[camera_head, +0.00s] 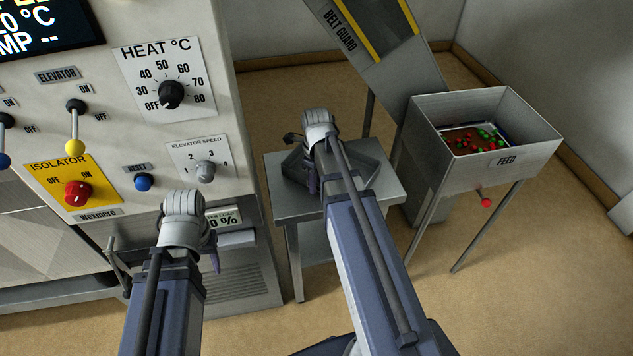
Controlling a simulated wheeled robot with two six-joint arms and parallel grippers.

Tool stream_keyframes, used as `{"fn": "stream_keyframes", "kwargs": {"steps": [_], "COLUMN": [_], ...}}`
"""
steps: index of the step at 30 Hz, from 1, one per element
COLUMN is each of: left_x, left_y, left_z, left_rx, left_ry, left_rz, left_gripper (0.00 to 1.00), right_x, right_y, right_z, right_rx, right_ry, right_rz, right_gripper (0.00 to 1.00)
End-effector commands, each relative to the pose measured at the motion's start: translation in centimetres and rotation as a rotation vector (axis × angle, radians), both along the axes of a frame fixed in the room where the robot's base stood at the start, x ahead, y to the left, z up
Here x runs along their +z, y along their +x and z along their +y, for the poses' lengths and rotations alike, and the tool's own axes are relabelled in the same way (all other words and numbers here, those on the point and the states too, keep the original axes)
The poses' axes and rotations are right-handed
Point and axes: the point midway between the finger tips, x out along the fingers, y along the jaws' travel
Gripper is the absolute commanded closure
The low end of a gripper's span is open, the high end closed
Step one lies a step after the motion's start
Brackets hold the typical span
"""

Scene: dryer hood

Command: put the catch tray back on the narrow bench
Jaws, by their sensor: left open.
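A dark grey shallow tray (370,158), which looks like the catch tray, is at the top of the small grey bench (298,213). My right arm covers its middle, and I cannot tell if it rests flat or is held just above. My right gripper (312,180) points down at the tray's left part, its fingers mostly hidden behind my wrist; its grip is unclear. My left gripper (213,260) is in front of the machine's lower panel, left of the bench and apart from the tray. It is open, though mostly hidden behind my wrist.
The control panel (140,110) with knobs and levers stands at left. A feed bin (455,173) holding red and green pieces stands on legs to the right, with a red-knobbed rod below. The belt guard (368,50) slopes behind the bench. Floor (530,235) is clear at right.

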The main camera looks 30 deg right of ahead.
Motion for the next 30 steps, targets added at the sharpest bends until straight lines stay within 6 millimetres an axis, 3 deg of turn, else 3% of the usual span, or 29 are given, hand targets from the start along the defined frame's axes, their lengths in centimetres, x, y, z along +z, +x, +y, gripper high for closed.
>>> {"fn": "stream_keyframes", "kwargs": {"steps": [8, 14, 30], "left_x": [0.5, 2.1, 10.0], "left_y": [0.0, 0.0, 0.0], "left_z": [0.0, 0.0, 0.0], "left_rx": [0.0, 0.0, 0.0], "left_ry": [0.0, 0.0, 0.0], "left_rz": [0.0, 0.0, 0.0], "left_gripper": [0.5, 0.5, 0.5], "right_x": [0.5, 2.1, 10.0], "right_y": [0.0, 0.0, 0.0], "right_z": [0.0, 0.0, 0.0], "right_rx": [0.0, 0.0, 0.0], "right_ry": [0.0, 0.0, 0.0], "right_rz": [0.0, 0.0, 0.0], "right_gripper": [0.64, 0.64, 0.64]}}
